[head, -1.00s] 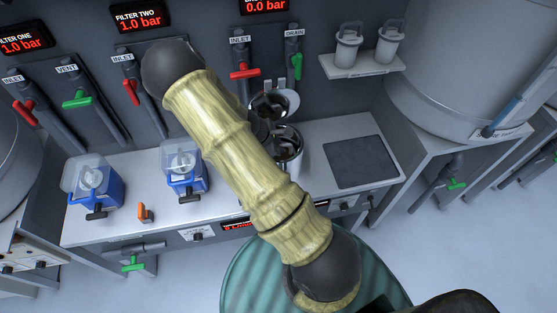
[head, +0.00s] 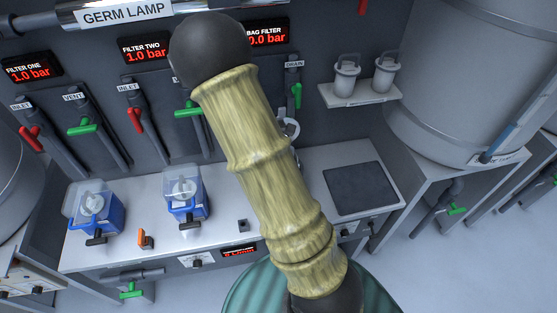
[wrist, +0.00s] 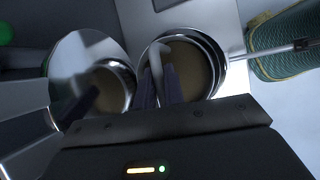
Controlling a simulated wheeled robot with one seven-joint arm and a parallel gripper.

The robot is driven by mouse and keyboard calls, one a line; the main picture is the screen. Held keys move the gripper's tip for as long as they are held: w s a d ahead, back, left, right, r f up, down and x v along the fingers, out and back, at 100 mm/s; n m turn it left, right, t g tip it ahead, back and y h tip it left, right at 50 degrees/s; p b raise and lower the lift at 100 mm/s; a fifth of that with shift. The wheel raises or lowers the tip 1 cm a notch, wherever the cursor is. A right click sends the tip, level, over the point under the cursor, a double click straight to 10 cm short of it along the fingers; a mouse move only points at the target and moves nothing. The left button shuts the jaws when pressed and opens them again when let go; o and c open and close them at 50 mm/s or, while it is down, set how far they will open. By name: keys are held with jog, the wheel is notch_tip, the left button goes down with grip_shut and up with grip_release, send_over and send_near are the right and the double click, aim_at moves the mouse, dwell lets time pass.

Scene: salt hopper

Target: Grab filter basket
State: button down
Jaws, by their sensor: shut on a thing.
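In the wrist view, the filter basket (wrist: 195,65) sits inside a round steel housing (wrist: 222,62); its inside looks brownish. A pale bent handle (wrist: 156,52) rises from the basket. My gripper (wrist: 158,76) reaches over the housing's near rim, with its two dark fingers shut on this handle. The housing's round shiny lid (wrist: 75,65) is open on the left of the picture. In the head view, my arm hides the gripper, the basket and most of the housing.
Two pale canisters with handles (head: 346,78) (head: 386,72) stand on a wall shelf. Blue-based filter units (head: 96,212) (head: 186,190) stand on the bench's left. A dark square pad (head: 360,187) lies right of my arm. A large tank (head: 460,90) stands at right.

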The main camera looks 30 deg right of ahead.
notch_tip(320, 180, up, 6)
jog(key=shift+a+r, duration=0.15)
jog(key=s+a+b, duration=0.2)
jog(key=a+b, duration=0.1)
jog(key=a, duration=1.4)
jog(key=shift+a, duration=0.3)
jog(key=shift+f, duration=0.2)
